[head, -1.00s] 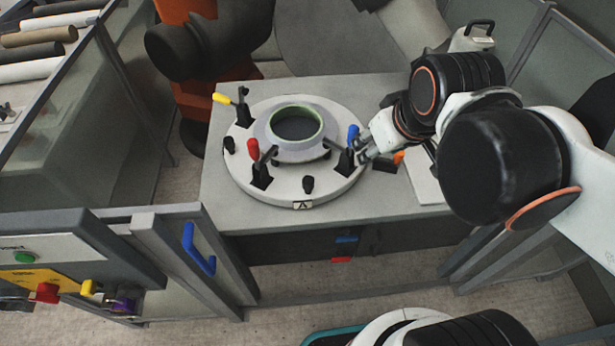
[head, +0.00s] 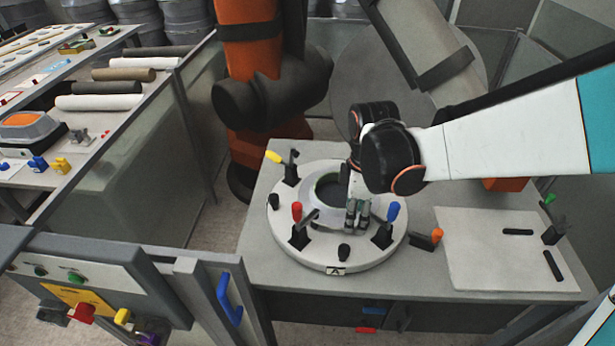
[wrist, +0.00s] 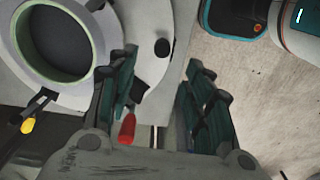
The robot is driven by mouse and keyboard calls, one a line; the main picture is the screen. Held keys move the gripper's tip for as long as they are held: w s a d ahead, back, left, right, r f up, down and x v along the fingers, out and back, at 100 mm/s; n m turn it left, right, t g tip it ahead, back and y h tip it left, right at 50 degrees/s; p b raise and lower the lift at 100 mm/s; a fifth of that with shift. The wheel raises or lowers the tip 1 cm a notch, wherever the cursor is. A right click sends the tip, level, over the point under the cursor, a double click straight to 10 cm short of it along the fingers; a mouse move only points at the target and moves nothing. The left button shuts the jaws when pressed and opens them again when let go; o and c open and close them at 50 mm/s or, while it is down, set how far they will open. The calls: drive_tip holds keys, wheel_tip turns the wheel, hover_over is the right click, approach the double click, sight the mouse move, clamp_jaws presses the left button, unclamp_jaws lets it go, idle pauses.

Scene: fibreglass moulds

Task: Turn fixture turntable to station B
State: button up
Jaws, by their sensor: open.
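The fixture turntable (head: 300,245) is a round white disc on a grey bench. Its front edge bears a label "A" (head: 336,270). A pale ring mould (head: 322,212) with a dark centre sits on it, among clamps with yellow (head: 273,157), red (head: 297,211) and blue (head: 393,211) handles. Black knobs stand at the disc's left (head: 274,200) and front (head: 344,250). My gripper (head: 357,224) is open and empty, pointing down over the mould's front right side. In the wrist view a black knob (wrist: 162,47) and the red handle (wrist: 127,128) show near the fingers. No station B mark is visible.
An orange-handled lever (head: 436,237) stands right of the disc. Farther right is a white plate (head: 480,250) with a green-handled clamp (head: 549,199). An orange robot arm (head: 250,100) stands behind. A control box (head: 90,285) and a gate with a blue handle (head: 229,298) are at front left.

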sight(345, 247)
drive_tip(key=shift+n, duration=0.5)
drive_tip(key=f+b, duration=0.3)
drive_tip(key=f, duration=0.1)
drive_tip(key=a+f+b, duration=0.1)
drive_tip(key=f+b, duration=0.2)
drive_tip(key=f, duration=0.2)
drive_tip(key=f+b, duration=0.4)
drive_tip(key=f, duration=0.1)
drive_tip(key=shift+s+a+f, duration=0.15)
drive_tip(key=shift+a, duration=0.1)
clamp_jaws()
